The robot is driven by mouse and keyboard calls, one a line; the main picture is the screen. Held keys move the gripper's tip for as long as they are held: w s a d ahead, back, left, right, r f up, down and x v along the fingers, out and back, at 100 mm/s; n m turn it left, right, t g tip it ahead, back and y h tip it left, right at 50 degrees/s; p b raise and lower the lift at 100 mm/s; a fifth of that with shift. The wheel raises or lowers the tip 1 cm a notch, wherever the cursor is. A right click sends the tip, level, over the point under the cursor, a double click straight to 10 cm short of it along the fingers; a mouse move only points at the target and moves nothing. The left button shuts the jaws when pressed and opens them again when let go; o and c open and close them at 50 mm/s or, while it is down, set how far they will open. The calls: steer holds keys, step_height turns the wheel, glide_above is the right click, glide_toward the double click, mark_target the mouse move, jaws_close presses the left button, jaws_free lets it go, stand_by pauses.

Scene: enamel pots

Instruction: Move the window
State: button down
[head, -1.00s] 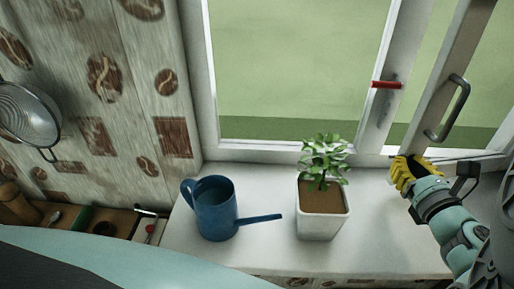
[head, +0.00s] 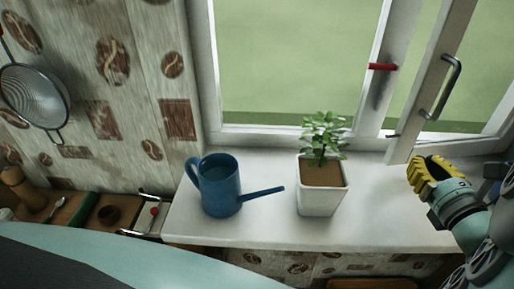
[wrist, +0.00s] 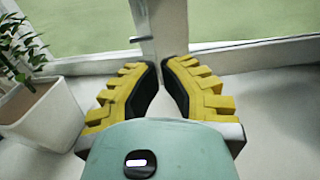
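The window sash (head: 424,88) is a white frame with a grey curved handle (head: 440,92). It stands swung inward at the right of the opening, its lower corner over the sill, with a gap between it and the fixed post. In the wrist view its white upright edge (wrist: 167,25) shows just beyond the fingertips. My gripper (head: 432,163), with yellow ribbed fingers and dark pads, is below and right of the sash corner, apart from the handle. In the wrist view my gripper (wrist: 160,66) holds nothing; its fingertips are close together with a narrow gap between them.
A potted plant in a white pot (head: 322,198) and a blue watering can (head: 219,190) stand on the white sill (head: 270,222), left of my gripper. The pot is also close on the left in the wrist view (wrist: 45,118). A red-handled latch (head: 383,67) is on the post.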

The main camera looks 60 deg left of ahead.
steer(key=v, duration=0.7)
steer(key=shift+w, duration=0.2)
